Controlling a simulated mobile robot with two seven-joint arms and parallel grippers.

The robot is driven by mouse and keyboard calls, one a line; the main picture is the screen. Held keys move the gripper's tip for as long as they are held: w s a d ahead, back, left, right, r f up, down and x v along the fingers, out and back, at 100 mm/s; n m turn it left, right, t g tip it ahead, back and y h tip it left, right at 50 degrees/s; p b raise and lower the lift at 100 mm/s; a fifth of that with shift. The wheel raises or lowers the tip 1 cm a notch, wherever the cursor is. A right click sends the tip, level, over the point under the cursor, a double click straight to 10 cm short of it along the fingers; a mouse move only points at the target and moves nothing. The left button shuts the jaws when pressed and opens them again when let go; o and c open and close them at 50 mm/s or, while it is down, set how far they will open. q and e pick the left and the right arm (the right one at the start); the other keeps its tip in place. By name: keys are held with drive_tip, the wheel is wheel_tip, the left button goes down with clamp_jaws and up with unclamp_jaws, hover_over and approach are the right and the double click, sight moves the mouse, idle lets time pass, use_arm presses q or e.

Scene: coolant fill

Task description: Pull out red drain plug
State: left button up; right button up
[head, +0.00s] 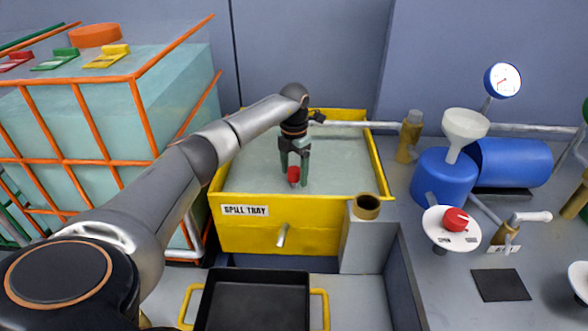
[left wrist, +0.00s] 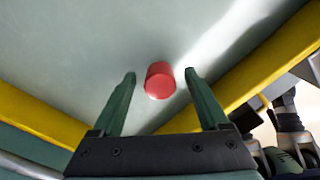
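The red drain plug (head: 293,175) is a short red cylinder over the pale grey-green inside of the yellow spill tray (head: 265,237). My left gripper (head: 294,170) reaches down into the tray with its dark green fingers around the plug. In the left wrist view, the plug (left wrist: 160,80) sits between the two fingertips of the left gripper (left wrist: 159,74), with a visible gap on each side, so the gripper is open. I cannot tell how deep the plug sits. My right gripper is not in view.
An orange-framed clear tank (head: 115,85) stands left of the tray. A black pan with yellow handles (head: 255,300) is in front below. A brass-coloured pipe fitting (head: 367,206) stands at the tray's right front corner. A blue canister with a funnel (head: 443,178) stands farther right.

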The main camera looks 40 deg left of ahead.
use_arm(q)
clamp_jaws()
drive_tip(key=c, duration=0.5)
unclamp_jaws()
drive_tip(key=shift+c, duration=0.2)
drive_tip(key=c, duration=0.5)
drive_tip(key=shift+r+p, duration=0.3)
drive_tip(key=shift+r+p, duration=2.2)
drive_tip(key=shift+r, duration=0.2)
